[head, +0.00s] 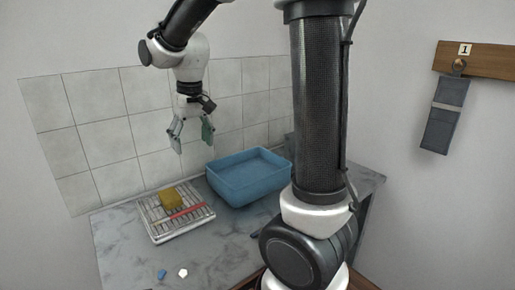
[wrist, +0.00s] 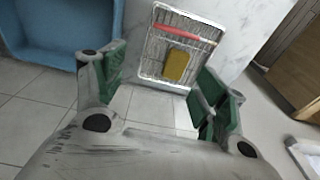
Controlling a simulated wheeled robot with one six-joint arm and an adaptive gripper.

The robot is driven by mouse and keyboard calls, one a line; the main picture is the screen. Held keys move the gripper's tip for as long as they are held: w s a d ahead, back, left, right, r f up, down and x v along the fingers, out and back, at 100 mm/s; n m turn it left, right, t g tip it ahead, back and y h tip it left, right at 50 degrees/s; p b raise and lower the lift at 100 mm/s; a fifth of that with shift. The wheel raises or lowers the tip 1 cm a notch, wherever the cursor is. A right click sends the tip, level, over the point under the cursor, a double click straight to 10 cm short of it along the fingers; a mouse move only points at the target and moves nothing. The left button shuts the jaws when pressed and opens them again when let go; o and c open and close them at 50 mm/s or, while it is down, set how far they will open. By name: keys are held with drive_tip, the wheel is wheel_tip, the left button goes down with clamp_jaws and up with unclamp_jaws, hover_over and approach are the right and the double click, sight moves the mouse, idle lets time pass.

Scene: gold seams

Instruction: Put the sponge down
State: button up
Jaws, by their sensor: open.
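A yellow sponge (head: 171,198) lies on a white wire rack (head: 160,229) at the left of the counter. It also shows in the wrist view (wrist: 176,64), on the same rack (wrist: 151,70). My gripper (head: 191,145) hangs above the counter, up and a little right of the sponge. Its green-padded fingers are apart, with nothing between them. In the wrist view my gripper (wrist: 160,90) is open too, and the sponge shows beyond the fingers, apart from them.
A red strip (head: 187,212) lies on the rack beside the sponge. A blue basin (head: 250,184) stands right of the rack. A blue piece (head: 162,273) and a white piece (head: 183,272) lie near the front of the grey counter (head: 120,255). A dark cloth (head: 443,120) hangs on the right wall.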

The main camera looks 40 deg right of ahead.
drive_tip(key=s+d+r+t, duration=0.1)
drive_tip(key=s+d, duration=0.3)
drive_tip(key=s, duration=0.6)
drive_tip(key=s+d+r+t, duration=0.1)
drive_tip(key=s+d, duration=0.3)
drive_tip(key=s, duration=0.7)
drive_tip(key=shift+s+r+t, duration=0.2)
drive_tip(key=shift+r+t, duration=0.2)
drive_tip(key=shift+r, duration=0.2)
drive_tip(key=shift+o, duration=0.4)
